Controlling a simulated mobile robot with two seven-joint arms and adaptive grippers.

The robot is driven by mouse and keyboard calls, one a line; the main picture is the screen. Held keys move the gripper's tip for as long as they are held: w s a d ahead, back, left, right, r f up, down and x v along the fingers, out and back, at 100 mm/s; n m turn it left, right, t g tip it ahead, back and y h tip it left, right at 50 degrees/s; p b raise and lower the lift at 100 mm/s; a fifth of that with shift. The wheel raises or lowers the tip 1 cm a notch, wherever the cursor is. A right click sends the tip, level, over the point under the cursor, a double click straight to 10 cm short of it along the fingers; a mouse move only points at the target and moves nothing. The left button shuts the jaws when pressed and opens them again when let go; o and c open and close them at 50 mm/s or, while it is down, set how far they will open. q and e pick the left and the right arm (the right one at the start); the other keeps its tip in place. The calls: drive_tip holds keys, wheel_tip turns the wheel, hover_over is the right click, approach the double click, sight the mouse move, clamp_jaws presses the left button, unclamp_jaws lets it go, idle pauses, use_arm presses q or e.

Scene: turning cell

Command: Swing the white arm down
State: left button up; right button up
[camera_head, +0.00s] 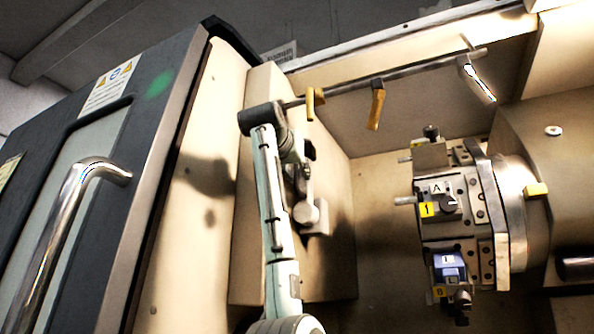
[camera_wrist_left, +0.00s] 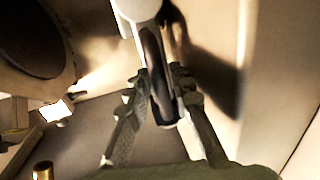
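The white arm (camera_wrist_left: 160,75) shows in the left wrist view as a slim light bar with a dark face. It runs from a round white end (camera_wrist_left: 138,8) at the top edge down between my fingers. In the head view its round light end (camera_head: 307,213) sits low against the beige wall, and the rest is partly hidden. My left gripper (camera_head: 302,165) is on it above that end, partly hidden behind my own forearm. In the left wrist view my left gripper (camera_wrist_left: 160,80) has a finger close against each side of the bar, shut on it. My right gripper is not in view.
A tool turret (camera_head: 450,215) with several holders stands to the right. A rail with yellow hooks (camera_head: 376,103) runs above. A dark door with a curved metal handle (camera_head: 70,215) fills the left. Open space lies between the white arm and turret.

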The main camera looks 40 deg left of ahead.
use_arm(q)
drive_tip(key=shift+c, duration=0.5)
clamp_jaws()
drive_tip(key=shift+d, duration=0.1)
